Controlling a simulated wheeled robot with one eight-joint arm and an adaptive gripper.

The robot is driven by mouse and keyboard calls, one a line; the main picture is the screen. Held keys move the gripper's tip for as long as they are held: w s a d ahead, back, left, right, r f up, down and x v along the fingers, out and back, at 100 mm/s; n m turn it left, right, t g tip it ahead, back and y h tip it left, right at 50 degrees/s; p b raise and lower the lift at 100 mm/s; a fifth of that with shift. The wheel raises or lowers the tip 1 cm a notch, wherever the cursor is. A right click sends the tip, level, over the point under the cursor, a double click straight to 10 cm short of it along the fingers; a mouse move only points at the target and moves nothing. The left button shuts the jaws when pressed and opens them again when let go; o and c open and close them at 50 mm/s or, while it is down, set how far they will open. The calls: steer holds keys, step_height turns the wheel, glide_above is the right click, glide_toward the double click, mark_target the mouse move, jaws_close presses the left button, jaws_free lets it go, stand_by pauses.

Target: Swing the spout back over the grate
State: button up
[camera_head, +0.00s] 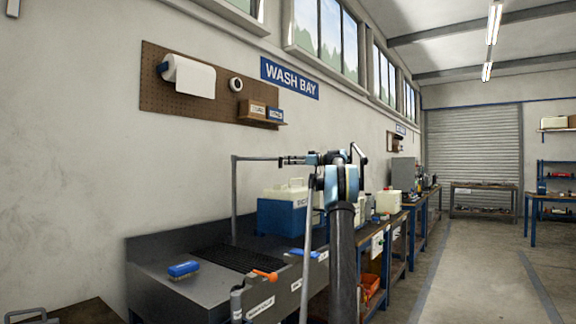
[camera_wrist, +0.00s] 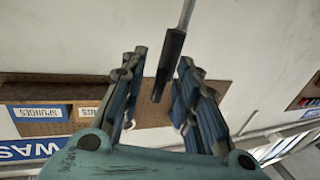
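The spout (camera_head: 234,190) is a thin grey pipe rising behind the wash basin. Its upper arm bends and runs level to the right, ending by my gripper (camera_head: 290,160). The dark grate (camera_head: 238,258) lies in the basin below, left of the spout's outer end. In the wrist view the spout (camera_wrist: 168,68) shows as a grey rod with a dark sleeve. The sleeve shows between the fingers of my gripper (camera_wrist: 163,56), closer to the right finger, with a gap at the left one. The fingers are apart; contact on the right is unclear.
A blue brush (camera_head: 183,269) lies on the basin's left deck. A blue crate with a pale container (camera_head: 285,212) stands behind my arm. An orange-handled tool (camera_head: 265,275) is at the front edge. A pegboard (camera_head: 152,95) hangs above. The aisle at right is clear.

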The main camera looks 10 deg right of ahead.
steer(key=shift+w+a, duration=0.2)
steer(key=shift+a, duration=0.25)
steer(key=shift+r, duration=0.1)
jaws_close()
steer(key=shift+s+d, duration=0.15)
steer(key=shift+d, duration=0.05)
